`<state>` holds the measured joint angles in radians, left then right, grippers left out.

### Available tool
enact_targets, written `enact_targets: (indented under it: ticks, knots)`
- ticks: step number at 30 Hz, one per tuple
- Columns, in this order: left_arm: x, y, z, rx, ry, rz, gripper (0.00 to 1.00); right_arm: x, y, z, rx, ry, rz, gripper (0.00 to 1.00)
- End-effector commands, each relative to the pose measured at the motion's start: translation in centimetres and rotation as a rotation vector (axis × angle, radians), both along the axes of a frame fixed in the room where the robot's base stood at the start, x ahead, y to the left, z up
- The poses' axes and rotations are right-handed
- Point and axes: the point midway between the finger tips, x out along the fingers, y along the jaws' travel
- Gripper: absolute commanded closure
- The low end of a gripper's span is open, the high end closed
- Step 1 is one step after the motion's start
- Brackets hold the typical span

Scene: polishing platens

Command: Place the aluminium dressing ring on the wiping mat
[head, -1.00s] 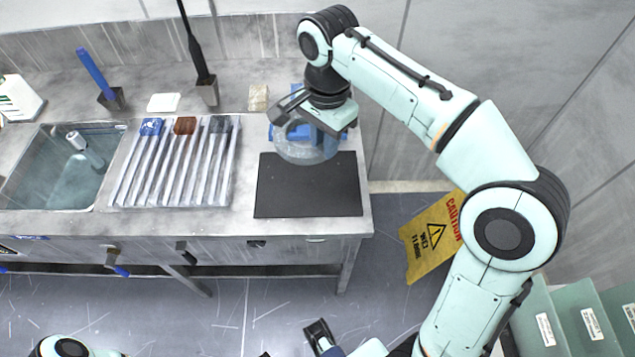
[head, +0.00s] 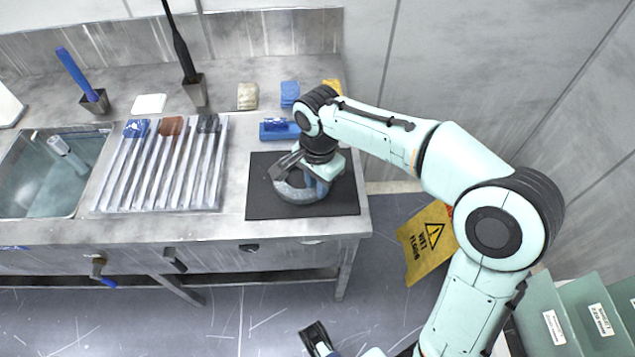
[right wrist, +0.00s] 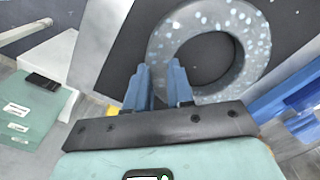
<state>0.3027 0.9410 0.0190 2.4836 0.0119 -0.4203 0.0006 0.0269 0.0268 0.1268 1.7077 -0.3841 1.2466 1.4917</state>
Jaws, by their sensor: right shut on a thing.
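The dressing ring (head: 293,194) is a grey, speckled, thick ring. It lies over the black wiping mat (head: 262,207) at the right end of the bench, inside the mat's outline. My right gripper (head: 311,186) is over the ring's right side and shut on its rim. In the right wrist view the blue fingers (right wrist: 160,70) are at the near edge of the ring (right wrist: 255,40), with dark mat around it. Whether the ring's underside touches the mat cannot be told. My left gripper (head: 317,338) shows partly at the bottom edge, away from the bench; its fingers are unclear.
A blue object (head: 278,131) lies just behind the mat. Sponges, a blue one (head: 289,93) and a tan one (head: 247,96), sit farther back. A yellow caution sign (head: 428,243) stands on the floor.

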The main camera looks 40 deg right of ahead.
Motion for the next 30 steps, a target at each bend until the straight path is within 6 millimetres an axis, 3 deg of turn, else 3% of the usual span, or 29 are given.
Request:
enact_targets:
  ticks: [10,11,13,23,30]
  knots:
    - [0.1,0.0,-0.1,0.001,-0.002,0.001,0.57,0.1,0.0,-0.2,0.000,-0.004,0.000,1.00]
    - [0.1,0.0,-0.1,0.000,-0.003,0.001,0.57,0.0,0.0,-0.3,0.000,0.000,0.000,0.75]
    - [0.1,0.0,-0.1,0.000,-0.003,0.001,0.57,0.0,0.0,-0.2,0.000,0.000,0.000,0.53]
    - [0.1,0.0,0.0,0.001,-0.002,0.001,0.57,0.0,0.0,0.0,-0.001,-0.001,0.000,0.53]
    - [-0.3,0.0,0.9,-0.001,0.009,-0.002,0.57,0.1,0.0,3.6,-0.001,-0.006,-0.001,0.53]
